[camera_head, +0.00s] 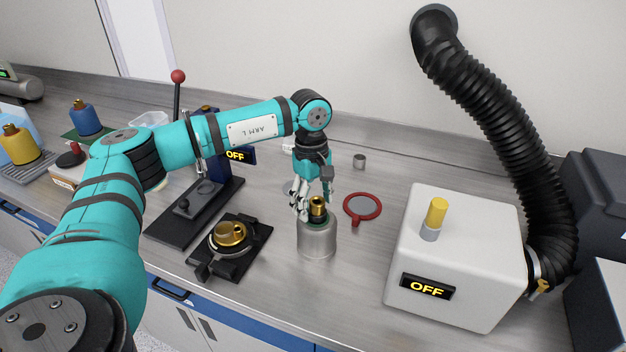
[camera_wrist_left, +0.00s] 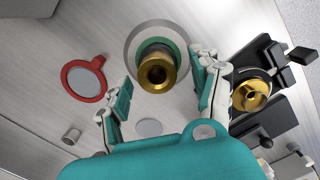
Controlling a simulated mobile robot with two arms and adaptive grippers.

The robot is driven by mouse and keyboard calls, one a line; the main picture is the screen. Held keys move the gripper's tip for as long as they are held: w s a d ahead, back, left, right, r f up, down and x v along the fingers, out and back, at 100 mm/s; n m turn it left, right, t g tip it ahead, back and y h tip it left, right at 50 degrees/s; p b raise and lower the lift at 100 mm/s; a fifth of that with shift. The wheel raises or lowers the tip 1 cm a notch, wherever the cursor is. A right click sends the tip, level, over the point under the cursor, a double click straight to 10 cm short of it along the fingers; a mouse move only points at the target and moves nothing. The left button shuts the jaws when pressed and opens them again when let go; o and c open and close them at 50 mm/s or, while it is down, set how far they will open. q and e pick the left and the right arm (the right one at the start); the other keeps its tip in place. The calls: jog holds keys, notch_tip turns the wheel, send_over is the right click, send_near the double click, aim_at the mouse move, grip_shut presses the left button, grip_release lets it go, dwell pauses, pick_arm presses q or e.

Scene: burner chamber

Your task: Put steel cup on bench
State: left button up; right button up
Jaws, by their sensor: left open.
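A large steel cylinder (camera_head: 317,242), cup-like, stands upright on the bench (camera_head: 345,275). A green ring and a brass fitting (camera_head: 318,205) show at its top. My left gripper (camera_head: 313,198) points down at the cylinder's top, open. In the left wrist view the brass fitting (camera_wrist_left: 157,75) lies between the open fingers, with the steel rim (camera_wrist_left: 133,50) around it; I cannot tell whether the fingers touch. A small steel cup (camera_head: 359,161) stands apart on the bench behind, also in the left wrist view (camera_wrist_left: 72,136). My right gripper is not in view.
A red-rimmed disc (camera_head: 362,207) lies right of the cylinder. A white box (camera_head: 455,255) with an OFF sign and a black hose (camera_head: 505,115) stand further right. A black fixture with a brass part (camera_head: 230,234) is left. Bench in front is clear.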

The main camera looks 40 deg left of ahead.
pick_arm(q)
notch_tip(320, 180, up, 10)
jog(key=b, duration=0.2)
jog(key=shift+a+r, duration=0.2)
jog(key=shift+a, duration=0.15)
jog(key=shift+w, duration=0.1)
